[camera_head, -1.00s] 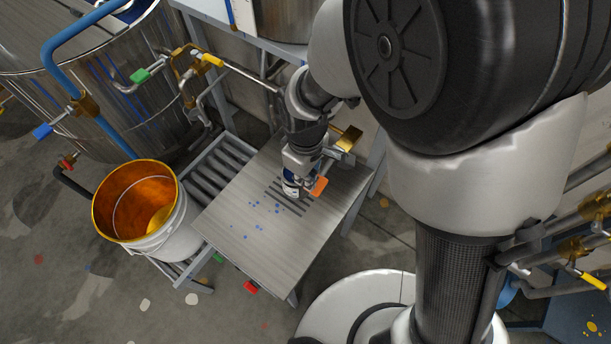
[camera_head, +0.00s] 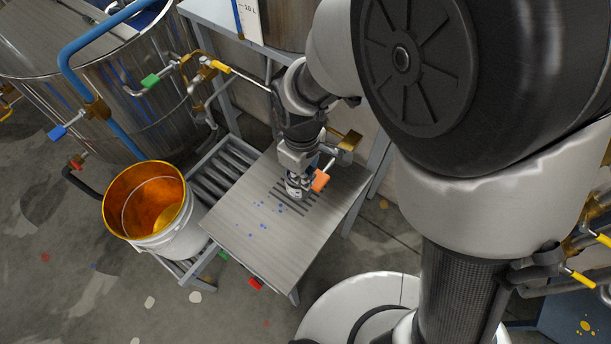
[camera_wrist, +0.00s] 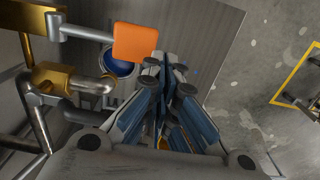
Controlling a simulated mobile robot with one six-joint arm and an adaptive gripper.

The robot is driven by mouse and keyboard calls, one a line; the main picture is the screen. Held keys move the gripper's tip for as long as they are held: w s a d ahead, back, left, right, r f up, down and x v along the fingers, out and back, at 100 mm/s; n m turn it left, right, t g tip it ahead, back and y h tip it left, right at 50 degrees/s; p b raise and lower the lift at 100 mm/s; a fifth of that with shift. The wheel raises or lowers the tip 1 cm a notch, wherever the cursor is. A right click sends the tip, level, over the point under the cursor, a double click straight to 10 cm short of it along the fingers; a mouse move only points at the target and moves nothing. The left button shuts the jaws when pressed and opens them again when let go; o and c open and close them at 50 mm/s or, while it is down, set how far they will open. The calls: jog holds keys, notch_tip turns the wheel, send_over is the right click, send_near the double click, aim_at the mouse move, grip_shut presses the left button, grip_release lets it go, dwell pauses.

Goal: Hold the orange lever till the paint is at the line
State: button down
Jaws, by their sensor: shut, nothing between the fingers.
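The orange lever (camera_head: 320,181) sticks out on a thin rod from a brass valve (camera_head: 348,141) above the right part of the steel table. In the wrist view the orange lever paddle (camera_wrist: 135,42) is at the top, just left of my fingertips. My gripper (camera_head: 298,192) points down beside the lever, on its left; I cannot tell whether they touch. In the wrist view my gripper (camera_wrist: 164,66) is shut and empty. A small container with blue paint (camera_wrist: 117,66) shows below the lever, partly covered by it. Its fill line cannot be made out.
The steel table (camera_head: 262,246) has drain slots and blue spots. A white bucket (camera_head: 178,236), orange inside, stands left of it by a roller rack (camera_head: 212,178). A yellow-handled valve (camera_head: 222,67) and a green-handled one (camera_head: 151,80) are on pipes behind. A large steel tank (camera_head: 125,110) stands back left.

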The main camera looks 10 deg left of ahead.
notch_tip(320, 180, up, 8)
jog(key=s+a+p, duration=0.1)
jog(key=s, duration=0.1)
jog(key=shift+s+f, duration=0.2)
jog(key=shift+f, duration=0.05)
jog(key=shift+a, duration=0.1)
jog(key=w+d+r+m+t+b, duration=0.1)
jog(key=d+r+m+b, duration=0.15)
jog(key=d, duration=0.35)
jog(key=d+r+m+t+b, duration=0.1)
jog(key=d+r+m, duration=0.2)
jog(key=d, duration=0.3)
jog(key=s+d+r+m+t+b, duration=0.1)
jog(key=s+d+m, duration=0.2)
jog(key=d, duration=0.3)
jog(key=s+d+m+t+b, duration=0.1)
jog(key=s+d+m+b, duration=0.1)
jog(key=s+d+m, duration=0.2)
jog(key=shift+s+d+r+m+t, duration=0.2)
jog(key=shift+d+r+m+t, duration=0.2)
jog(key=shift+d, duration=0.8)
dwell(0.6)
